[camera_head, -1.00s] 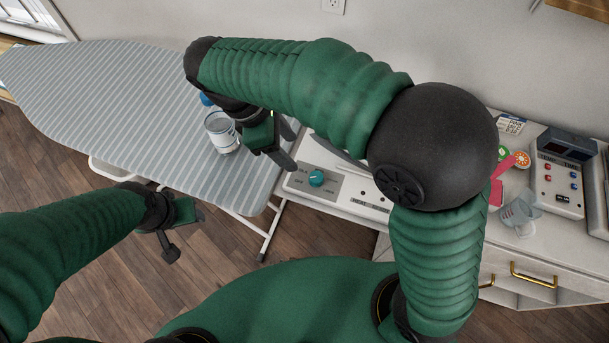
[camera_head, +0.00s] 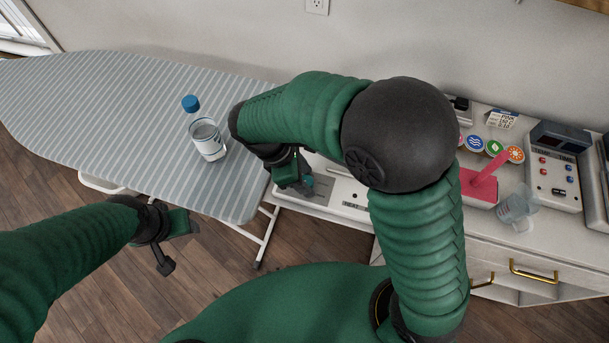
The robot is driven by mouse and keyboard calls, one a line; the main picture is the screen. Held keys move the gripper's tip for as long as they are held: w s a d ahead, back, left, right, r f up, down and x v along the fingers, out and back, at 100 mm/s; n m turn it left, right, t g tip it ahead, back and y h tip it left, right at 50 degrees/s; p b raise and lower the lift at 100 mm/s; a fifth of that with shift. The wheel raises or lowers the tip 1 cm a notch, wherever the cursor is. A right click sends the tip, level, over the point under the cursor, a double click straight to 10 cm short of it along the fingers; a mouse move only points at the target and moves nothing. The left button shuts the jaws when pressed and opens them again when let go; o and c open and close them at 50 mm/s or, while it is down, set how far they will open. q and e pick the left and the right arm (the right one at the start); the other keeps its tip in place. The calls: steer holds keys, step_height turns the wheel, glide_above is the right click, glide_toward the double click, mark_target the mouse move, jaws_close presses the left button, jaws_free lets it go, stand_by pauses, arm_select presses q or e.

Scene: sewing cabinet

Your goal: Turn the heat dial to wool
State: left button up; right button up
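The control panel (camera_head: 317,212) with the heat dial lies on the white cabinet top, right of the ironing board. The dial is mostly hidden behind my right gripper (camera_head: 303,188), so its setting cannot be read. A bit of teal shows among the fingers; I cannot tell whether it is the dial. My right gripper points down over the panel, at the dial's place; its finger gap is not clear. My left gripper (camera_head: 181,249) is open and empty, in front of the ironing board, well left of the panel.
Right of my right arm are a pink object (camera_head: 482,186), a small transparent bottle (camera_head: 518,208), round coloured labels (camera_head: 494,148) and a timer box (camera_head: 556,180). Drawers lie below the cabinet top.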

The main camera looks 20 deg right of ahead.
steer(key=shift+a, duration=0.2)
jaws_close()
